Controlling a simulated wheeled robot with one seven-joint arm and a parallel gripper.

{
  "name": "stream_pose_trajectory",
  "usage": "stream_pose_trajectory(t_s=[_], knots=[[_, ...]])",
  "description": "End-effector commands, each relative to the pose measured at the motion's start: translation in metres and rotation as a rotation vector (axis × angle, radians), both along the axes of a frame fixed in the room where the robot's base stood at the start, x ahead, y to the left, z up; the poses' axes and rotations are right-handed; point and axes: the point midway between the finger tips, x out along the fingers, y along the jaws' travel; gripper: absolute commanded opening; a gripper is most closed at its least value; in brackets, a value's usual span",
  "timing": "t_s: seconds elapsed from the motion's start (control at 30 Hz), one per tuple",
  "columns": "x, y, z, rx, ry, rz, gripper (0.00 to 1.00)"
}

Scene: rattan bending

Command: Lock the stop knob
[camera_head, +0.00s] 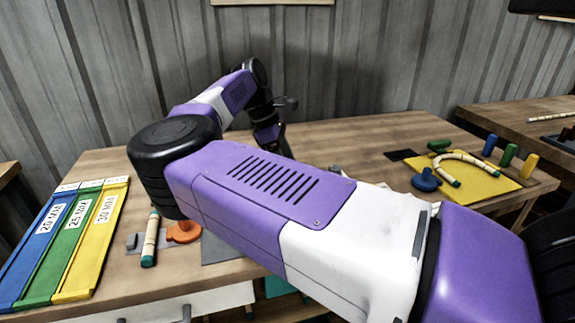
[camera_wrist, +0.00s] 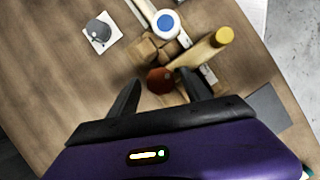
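In the wrist view, a dark red round knob (camera_wrist: 160,80) lies between the two fingers of my gripper (camera_wrist: 160,92). The fingers are spread, with the knob close to their tips; I cannot tell whether either touches it. It may be the stop knob, but no label shows. A wooden fixture (camera_wrist: 152,47) with blocks is just beyond it. A blue round knob with a white rim (camera_wrist: 167,22) and a yellow-ended rod (camera_wrist: 221,37) are nearby. A grey knob on a white plate (camera_wrist: 100,33) is to the left. In the head view my arm hides most of this fixture.
The wooden table (camera_head: 340,135) carries blue, green and yellow trays (camera_head: 92,240) at left. A rattan stick (camera_head: 150,240) and an orange piece (camera_head: 184,232) lie near its front. A yellow board (camera_head: 480,185) with bent rattan (camera_head: 440,166) is at right. A corrugated wall stands behind.

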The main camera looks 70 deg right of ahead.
Motion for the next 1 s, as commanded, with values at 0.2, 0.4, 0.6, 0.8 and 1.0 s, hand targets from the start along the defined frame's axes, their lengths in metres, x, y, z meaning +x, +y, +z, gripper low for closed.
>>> stream_pose_trajectory(t_s=[0.2, 0.4, 0.6, 0.8, 1.0], knots=[[0.002, 0.001, 0.005, 0.0, 0.0, 0.001, 0.57], [0.013, 0.003, 0.032, 0.0, -0.002, 0.003, 0.57], [0.024, 0.007, 0.06, -0.001, 0.0, 0.003, 0.57], [0.028, 0.009, 0.071, 0.0, -0.001, 0.0, 0.57], [0.029, 0.009, 0.072, 0.0, 0.0, 0.0, 0.57]])
